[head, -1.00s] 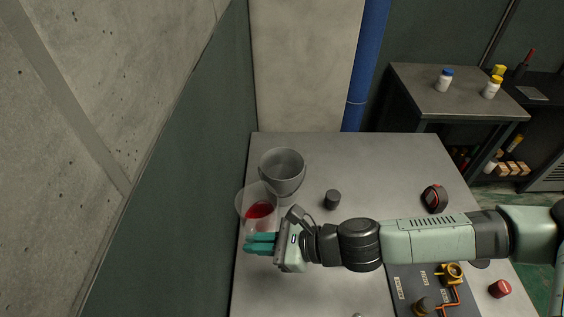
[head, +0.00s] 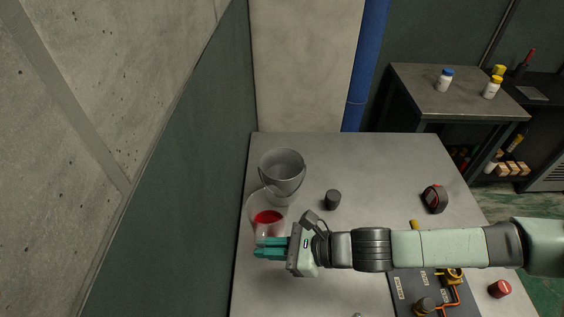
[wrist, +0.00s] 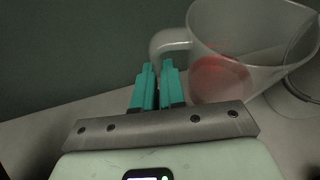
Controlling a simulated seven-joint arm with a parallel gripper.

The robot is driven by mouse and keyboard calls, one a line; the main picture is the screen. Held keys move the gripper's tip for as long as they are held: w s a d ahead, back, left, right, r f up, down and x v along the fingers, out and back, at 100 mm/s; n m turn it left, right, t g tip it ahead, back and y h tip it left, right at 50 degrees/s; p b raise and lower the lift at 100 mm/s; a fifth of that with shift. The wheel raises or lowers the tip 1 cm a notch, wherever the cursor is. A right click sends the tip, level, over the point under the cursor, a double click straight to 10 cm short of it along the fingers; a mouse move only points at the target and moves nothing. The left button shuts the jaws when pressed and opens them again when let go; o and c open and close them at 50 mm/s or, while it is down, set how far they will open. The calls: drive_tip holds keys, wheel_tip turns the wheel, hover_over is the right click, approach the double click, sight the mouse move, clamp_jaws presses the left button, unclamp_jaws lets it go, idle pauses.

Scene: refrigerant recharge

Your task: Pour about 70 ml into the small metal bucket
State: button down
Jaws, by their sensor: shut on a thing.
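A clear jug (head: 254,212) holds a small amount of red liquid (head: 267,217). My gripper (head: 258,248) has its teal fingers shut on the jug's handle. In the wrist view the jug (wrist: 262,30) is tilted to the right, with the red liquid (wrist: 220,78) in its lower part and the handle at the fingertips (wrist: 156,72). The small metal bucket (head: 283,165) stands on the table just behind the jug, and the jug covers part of its lower front. The bucket's rim and side show at the right edge of the wrist view. No stream of liquid is visible.
A dark cap (head: 332,199) stands right of the bucket. A tape measure (head: 434,198) lies farther right. A dark board with brass fittings (head: 405,290) and a red cap (head: 499,289) are at the front right. The table's left edge runs along a dark green wall panel.

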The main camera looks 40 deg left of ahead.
drive_tip(key=shift+w+r, duration=0.1)
idle(0.3)
drive_tip(key=w+a+r+m+g+h, duration=0.1)
drive_tip(key=w+a+r+m+g, duration=0.1)
drive_tip(key=r, duration=0.5)
drive_tip(key=w+a+r+m+g, duration=0.2)
drive_tip(key=w+r+m, duration=0.2)
drive_tip(key=r+m, duration=0.1)
drive_tip(key=shift+w+a+r+m+g+h, duration=0.3)
drive_tip(key=shift+w+r+m+h, duration=0.1)
drive_tip(key=shift+r, duration=0.45)
drive_tip(key=shift+w+a+m+g+b, duration=0.25)
drive_tip(key=shift+w+m+g+b, duration=0.15)
drive_tip(key=shift+m, duration=0.2)
drive_tip(key=shift+w+a+r+m+g+b, duration=0.3)
drive_tip(key=shift+w+a+r+m+b, duration=0.1)
drive_tip(key=shift+w+r+m+b, duration=0.35)
idle(2.0)
drive_tip(key=shift+s+d+f+n+t, duration=0.4)
drive_tip(key=shift+s+f+n, duration=0.15)
drive_tip(key=shift+f+n, duration=0.15)
drive_tip(key=shift+s+d+f+n+t, duration=0.35)
drive_tip(key=shift+s+f+n, duration=0.25)
drive_tip(key=shift+n, duration=0.2)
drive_tip(key=shift+s+d+f+n+t, duration=0.3)
drive_tip(key=shift+s+f+n+t, duration=0.15)
drive_tip(key=shift+s+f+n, duration=0.25)
drive_tip(key=shift+w+r, duration=0.1)
drive_tip(key=shift+w, duration=0.05)
